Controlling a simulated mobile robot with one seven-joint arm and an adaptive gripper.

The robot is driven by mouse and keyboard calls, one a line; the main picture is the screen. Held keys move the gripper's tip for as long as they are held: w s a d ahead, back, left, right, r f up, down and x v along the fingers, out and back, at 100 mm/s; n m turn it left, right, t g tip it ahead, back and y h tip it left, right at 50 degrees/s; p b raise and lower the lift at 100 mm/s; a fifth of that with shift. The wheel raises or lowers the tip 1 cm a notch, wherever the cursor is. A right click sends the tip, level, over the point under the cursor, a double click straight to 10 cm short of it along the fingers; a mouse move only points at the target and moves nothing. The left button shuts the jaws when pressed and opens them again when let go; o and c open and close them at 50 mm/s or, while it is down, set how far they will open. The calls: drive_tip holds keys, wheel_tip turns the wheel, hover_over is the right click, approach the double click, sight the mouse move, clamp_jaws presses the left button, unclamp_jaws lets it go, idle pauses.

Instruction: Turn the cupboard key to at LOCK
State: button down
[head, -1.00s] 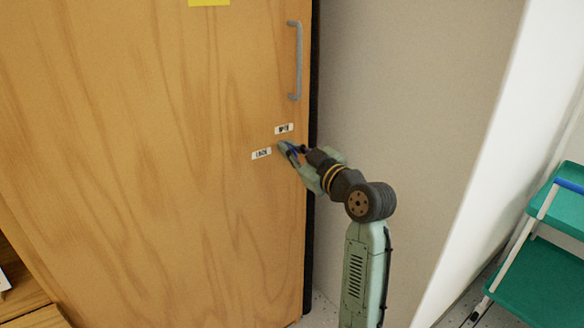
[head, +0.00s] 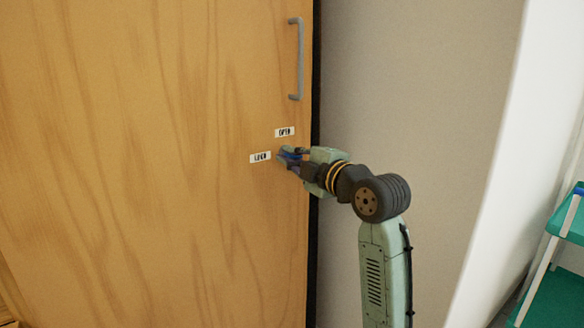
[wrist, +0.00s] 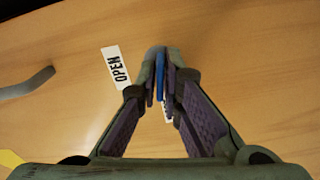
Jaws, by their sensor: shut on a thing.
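The cupboard door (head: 150,200) is light wood and looks closed. The key shows as a thin blue strip (wrist: 160,85) between my fingers in the wrist view, and as a small blue patch (head: 291,155) in the head view. My gripper (head: 284,154) is shut on it, close against the door. The OPEN label (head: 285,132) is just above the fingertips, and the LOCK label (head: 261,157) is just left of them. In the wrist view OPEN (wrist: 116,67) is left of the fingers and LOCK is mostly hidden behind them. The keyhole and the key's exact angle are hidden.
A grey bar handle (head: 296,60) is on the door above the labels. A plain wall (head: 410,100) is right of the cupboard's dark edge. A green-shelved trolley (head: 565,225) stands at the far right. The door left of LOCK is bare.

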drive_tip(key=shift+f+n+b, duration=0.1)
drive_tip(key=shift+n+b, duration=0.6)
drive_tip(key=shift+n, duration=0.5)
drive_tip(key=c, duration=1.8)
unclamp_jaws()
drive_tip(key=v, duration=1.2)
